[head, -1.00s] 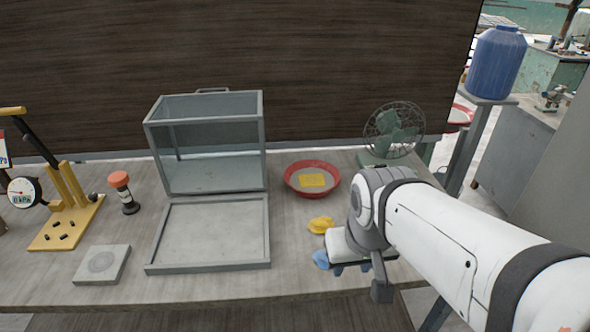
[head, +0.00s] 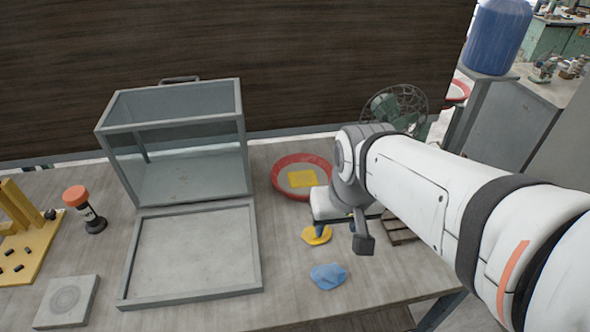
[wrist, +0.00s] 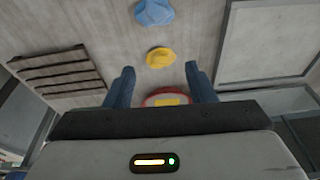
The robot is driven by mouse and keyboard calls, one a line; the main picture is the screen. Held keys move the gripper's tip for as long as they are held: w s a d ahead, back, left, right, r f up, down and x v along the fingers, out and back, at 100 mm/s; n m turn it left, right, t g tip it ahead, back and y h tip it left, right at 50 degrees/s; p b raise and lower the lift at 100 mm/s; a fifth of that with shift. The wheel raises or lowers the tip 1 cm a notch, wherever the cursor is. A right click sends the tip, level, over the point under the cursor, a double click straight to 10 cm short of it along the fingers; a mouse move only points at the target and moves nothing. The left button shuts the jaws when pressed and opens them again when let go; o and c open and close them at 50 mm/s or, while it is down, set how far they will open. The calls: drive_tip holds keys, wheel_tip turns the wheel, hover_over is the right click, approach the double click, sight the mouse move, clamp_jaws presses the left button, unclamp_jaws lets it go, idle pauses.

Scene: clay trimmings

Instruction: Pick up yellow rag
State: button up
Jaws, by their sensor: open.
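The yellow rag (head: 313,238) lies crumpled on the table in front of the red basin, partly hidden by my gripper (head: 336,226) in the head view. In the wrist view the yellow rag (wrist: 160,57) shows whole, just beyond my gripper's blue fingertips (wrist: 161,72) and roughly centred between them. My gripper is open and empty, above the table close to the rag; the exact height is hard to tell. A crumpled blue rag (head: 328,276) lies nearer the table's front edge and also shows in the wrist view (wrist: 154,12).
A red basin (head: 279,186) holds a flat yellow piece (head: 301,179). A glass case (head: 180,150) and grey tray frame (head: 128,270) stand to the left. A green fan (head: 395,108) stands behind my arm. A slatted wooden rack (wrist: 60,75) lies beside the rags.

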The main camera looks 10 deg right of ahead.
drive_tip(key=o, duration=0.6)
drive_tip(key=w+f+m+p, duration=0.1)
drive_tip(key=w+m, duration=0.2)
drive_tip(key=w+d+f+m+g+y+p, duration=0.1)
drive_tip(key=w+f+m, duration=0.1)
drive_tip(key=m, duration=0.1)
drive_tip(key=w+f+m+g+y+p, duration=0.1)
drive_tip(key=w+m, duration=0.2)
drive_tip(key=shift+w+d+f, duration=0.25)
drive_tip(key=shift+w+f, duration=0.05)
drive_tip(key=shift+o, duration=0.2)
drive_tip(key=w+d+f+m, duration=0.1)
drive_tip(key=f+m, duration=0.1)
drive_tip(key=w+d+f+m+y+p, duration=0.1)
drive_tip(key=w+f+m, duration=0.1)
drive_tip(key=f+m, duration=0.1)
drive_tip(key=w+d+f+m+y+p, duration=0.1)
drive_tip(key=w+f+m, duration=0.1)
drive_tip(key=shift+f+m+g, duration=0.15)
drive_tip(key=shift+m+g, duration=0.25)
drive_tip(key=shift+w+f+m, duration=0.1)
drive_tip(key=shift+f+m, duration=0.2)
drive_tip(key=shift+p+x, duration=0.3)
drive_tip(key=shift+x, duration=3.65)
